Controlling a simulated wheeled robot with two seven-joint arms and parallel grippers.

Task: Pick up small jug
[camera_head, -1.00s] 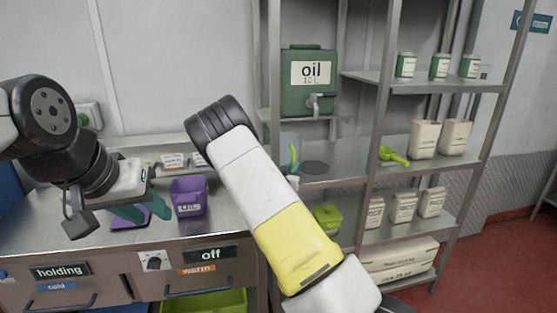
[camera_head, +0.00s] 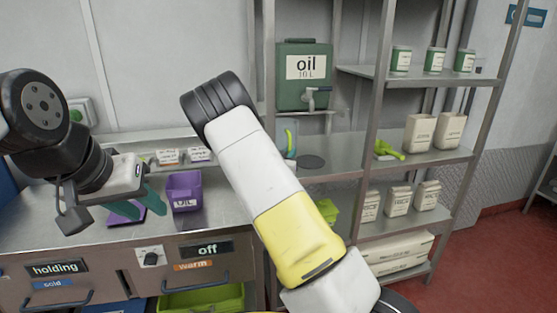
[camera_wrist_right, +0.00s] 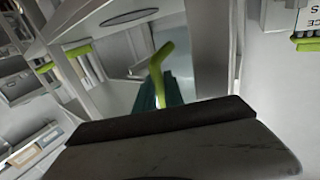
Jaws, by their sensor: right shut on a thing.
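The small jug (camera_head: 284,136) is clear with a bright green handle and shows in the head view beside the oil tank, at the middle shelf, partly hidden by my right arm. In the right wrist view its green handle (camera_wrist_right: 160,65) rises between the teal fingers of my right gripper (camera_wrist_right: 158,92), which is shut on it. Whether the jug touches the shelf is hard to tell. My left gripper (camera_head: 140,207) is open and empty over the counter at left, well away from the jug.
A green oil tank (camera_head: 304,88) with a tap stands behind the jug. A purple oil container (camera_head: 184,188) stands on the counter. Shelf posts are close to my right arm.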

